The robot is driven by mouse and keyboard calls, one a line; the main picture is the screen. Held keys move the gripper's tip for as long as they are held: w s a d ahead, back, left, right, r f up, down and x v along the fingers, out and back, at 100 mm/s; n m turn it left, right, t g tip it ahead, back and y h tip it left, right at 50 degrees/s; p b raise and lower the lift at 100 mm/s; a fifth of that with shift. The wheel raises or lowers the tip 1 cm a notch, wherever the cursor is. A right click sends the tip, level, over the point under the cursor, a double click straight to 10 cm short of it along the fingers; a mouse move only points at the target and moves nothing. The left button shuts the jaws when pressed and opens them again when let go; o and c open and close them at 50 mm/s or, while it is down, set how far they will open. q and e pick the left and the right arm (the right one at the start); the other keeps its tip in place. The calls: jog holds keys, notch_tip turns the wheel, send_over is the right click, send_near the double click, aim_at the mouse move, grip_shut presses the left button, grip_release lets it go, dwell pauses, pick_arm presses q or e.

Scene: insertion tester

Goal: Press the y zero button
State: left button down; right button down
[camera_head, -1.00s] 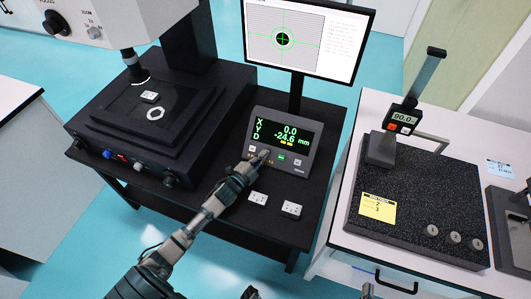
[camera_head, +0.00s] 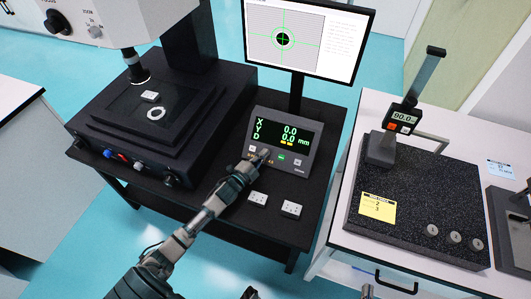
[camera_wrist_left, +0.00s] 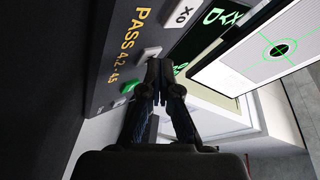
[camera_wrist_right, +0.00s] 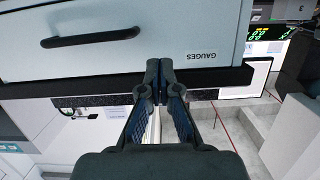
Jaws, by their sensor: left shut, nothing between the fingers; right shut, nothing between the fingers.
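The readout box (camera_head: 304,159) stands on the dark table, its screen (camera_head: 286,134) showing X 0.0 and Y 0.0 mm in green. My left gripper (camera_head: 265,154) is shut and empty at the button row on the left of its front. In the left wrist view its fingertips (camera_wrist_left: 163,68) are close together beside a pale button (camera_wrist_left: 148,54). The X0 button (camera_wrist_left: 183,13) is on one side of this button and a green button (camera_wrist_left: 129,87) on the other. I cannot tell whether the tips touch the panel. My right gripper (camera_wrist_right: 158,70) is shut and empty, before a drawer front.
A monitor (camera_head: 350,43) with a green crosshair stands behind the readout. The measuring machine's stage (camera_head: 112,110) is at left. Two white blocks (camera_head: 258,198) (camera_head: 292,209) lie in front of the readout. The right bench has a granite plate (camera_head: 400,225) with a gauge stand (camera_head: 382,148).

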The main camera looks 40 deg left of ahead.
pick_arm(q)
jog(key=shift+s+d+f, duration=0.1)
jog(key=shift+f, duration=0.25)
jog(key=shift+s+p, duration=0.1)
jog(key=shift+p, duration=0.25)
jog(key=shift+s+r+p, duration=0.25)
jog(key=shift+s+p, duration=0.05)
jog(key=shift+s+r, duration=0.1)
jog(key=shift+s, duration=0.05)
jog(key=shift+r, duration=0.1)
